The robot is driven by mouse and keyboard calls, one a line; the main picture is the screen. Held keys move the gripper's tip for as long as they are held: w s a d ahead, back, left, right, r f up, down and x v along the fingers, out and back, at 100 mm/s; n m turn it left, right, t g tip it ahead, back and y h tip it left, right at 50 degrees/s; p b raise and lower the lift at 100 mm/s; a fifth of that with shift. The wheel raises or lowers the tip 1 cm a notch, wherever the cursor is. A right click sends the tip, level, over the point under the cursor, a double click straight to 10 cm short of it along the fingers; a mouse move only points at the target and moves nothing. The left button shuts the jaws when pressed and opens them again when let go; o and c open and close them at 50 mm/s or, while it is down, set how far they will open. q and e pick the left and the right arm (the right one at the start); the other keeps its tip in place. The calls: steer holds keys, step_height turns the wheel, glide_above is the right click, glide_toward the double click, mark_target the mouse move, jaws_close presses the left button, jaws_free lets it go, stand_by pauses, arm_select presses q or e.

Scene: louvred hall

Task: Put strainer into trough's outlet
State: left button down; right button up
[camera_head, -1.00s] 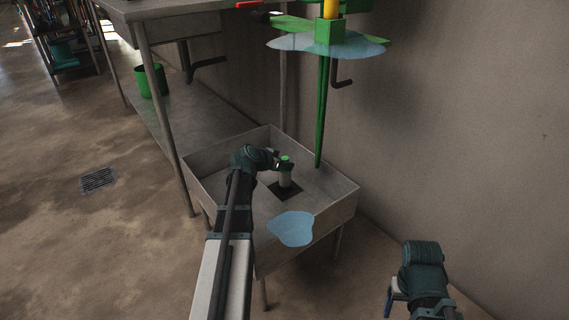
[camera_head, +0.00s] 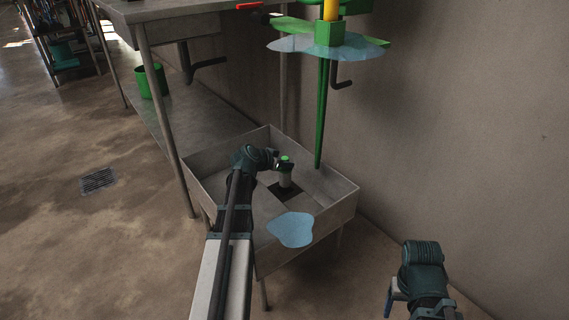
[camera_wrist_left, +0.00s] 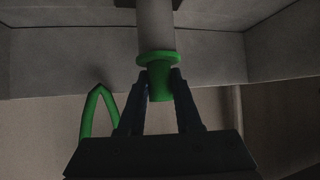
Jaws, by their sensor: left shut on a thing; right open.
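The strainer, a pale cylinder with a green top (camera_head: 285,172), stands upright over the dark square outlet (camera_head: 287,192) in the floor of the grey metal trough (camera_head: 341,206). My left gripper (camera_head: 277,162) is shut on its green top. In the left wrist view my left gripper (camera_wrist_left: 160,88) has its fingers on both sides of the strainer's green neck (camera_wrist_left: 158,72), and the pale tube runs away toward a dark patch. Whether the lower end is inside the outlet I cannot tell. My right gripper (camera_head: 391,299) is open and empty, low at the right, away from the trough.
A green stand with a yellow post (camera_head: 331,9) and a blue puddle-like sheet (camera_head: 335,47) is behind the trough. Another blue patch (camera_head: 292,229) lies at the trough's front. A metal table with a green bucket (camera_head: 151,80) stands at left. A drain grate (camera_head: 97,180) is in the floor.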

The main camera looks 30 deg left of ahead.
arm_select(q)
steer(key=c, duration=0.5)
jaws_free()
steer(key=s+r+p, duration=0.1)
steer(key=r+p, duration=0.1)
steer(key=s+r+p, duration=0.1)
steer(key=r+p, duration=0.1)
steer(key=s+r+p, duration=0.1)
steer(key=r+p, duration=0.1)
steer(key=shift+s+a+r, duration=0.1)
steer(key=shift+a, duration=0.1)
steer(key=shift+p+v, duration=4.1)
steer(key=shift+v, duration=2.8)
